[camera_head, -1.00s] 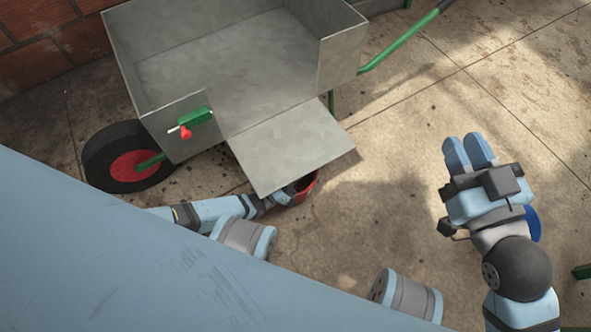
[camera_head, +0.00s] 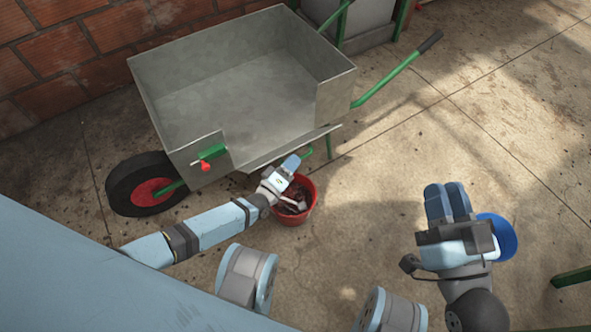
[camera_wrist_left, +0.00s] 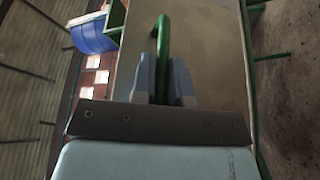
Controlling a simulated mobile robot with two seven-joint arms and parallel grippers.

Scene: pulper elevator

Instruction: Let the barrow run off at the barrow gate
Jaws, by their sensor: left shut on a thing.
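The barrow (camera_head: 185,105) is a grey metal tray on a green frame with a black wheel (camera_head: 150,185) with a red hub. Its gate (camera_head: 285,148) is on the near side and shows as a narrow, steeply foreshortened strip at the opening. A green latch with a red knob (camera_head: 206,165) sits left of the gate. My left gripper (camera_head: 290,167) is at the gate, above a red bucket. In the left wrist view its fingers (camera_wrist_left: 163,75) are shut on the gate's green handle (camera_wrist_left: 163,35). My right gripper (camera_head: 448,203) is over the floor at the right, away from the barrow.
The red bucket (camera_head: 300,214) holds dark stuff and stands on the floor below the gate. A blue round thing (camera_head: 500,236) is partly behind my right gripper. A brick wall (camera_head: 60,65) stands behind the barrow. The concrete floor at the right is mostly clear.

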